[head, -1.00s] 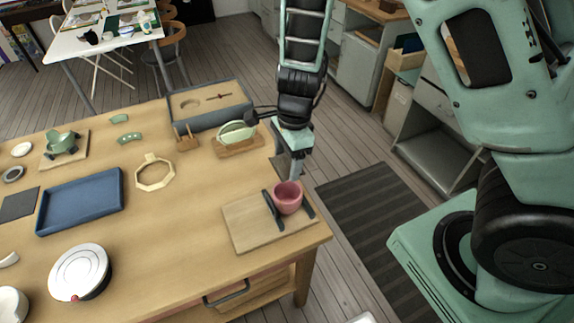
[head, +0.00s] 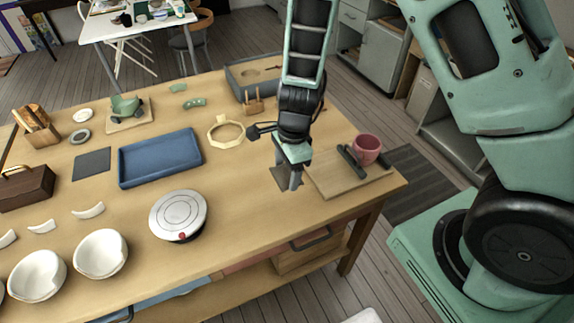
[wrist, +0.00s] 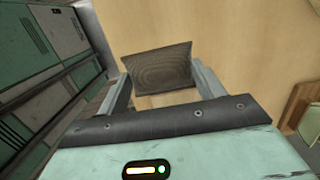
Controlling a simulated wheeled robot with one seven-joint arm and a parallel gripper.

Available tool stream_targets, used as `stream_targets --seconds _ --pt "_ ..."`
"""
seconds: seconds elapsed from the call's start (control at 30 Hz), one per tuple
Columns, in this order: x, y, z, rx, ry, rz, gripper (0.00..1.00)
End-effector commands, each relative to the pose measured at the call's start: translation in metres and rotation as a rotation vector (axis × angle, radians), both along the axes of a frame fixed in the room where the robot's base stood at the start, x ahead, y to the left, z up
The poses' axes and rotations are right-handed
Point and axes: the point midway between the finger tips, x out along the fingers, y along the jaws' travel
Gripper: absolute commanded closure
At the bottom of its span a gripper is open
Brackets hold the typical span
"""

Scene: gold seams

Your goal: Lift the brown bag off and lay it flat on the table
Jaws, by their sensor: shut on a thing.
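The brown bag (wrist: 160,68) is a small, flat, dark woven piece between the two fingers of my gripper (wrist: 158,85) in the wrist view. My gripper is shut on it. In the head view my gripper (head: 294,186) points down over the table just left of the wooden board, and the bag (head: 281,177) shows partly behind the fingers. It is at or very near the table top; I cannot tell whether it touches. The pink cup (head: 367,150) stands upright on the wooden board (head: 335,183), apart from my gripper and uncovered.
Dark bars hold the cup's sides on the board. Left of my gripper are an octagonal wooden ring (head: 226,142), a blue tray (head: 160,178) and a round white device (head: 178,215). White bowls (head: 100,254) stand at front left. The table (head: 265,235) is clear in front of my gripper.

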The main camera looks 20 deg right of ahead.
Motion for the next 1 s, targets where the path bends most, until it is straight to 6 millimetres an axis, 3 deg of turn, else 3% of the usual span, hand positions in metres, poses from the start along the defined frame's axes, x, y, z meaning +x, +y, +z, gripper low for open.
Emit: stream_targets --seconds 0.37,1.0 --pt "0.000 0.000 -0.018 0.000 -0.001 0.000 0.62" --pt "0.000 0.000 -0.076 0.000 -0.001 -0.001 0.62"
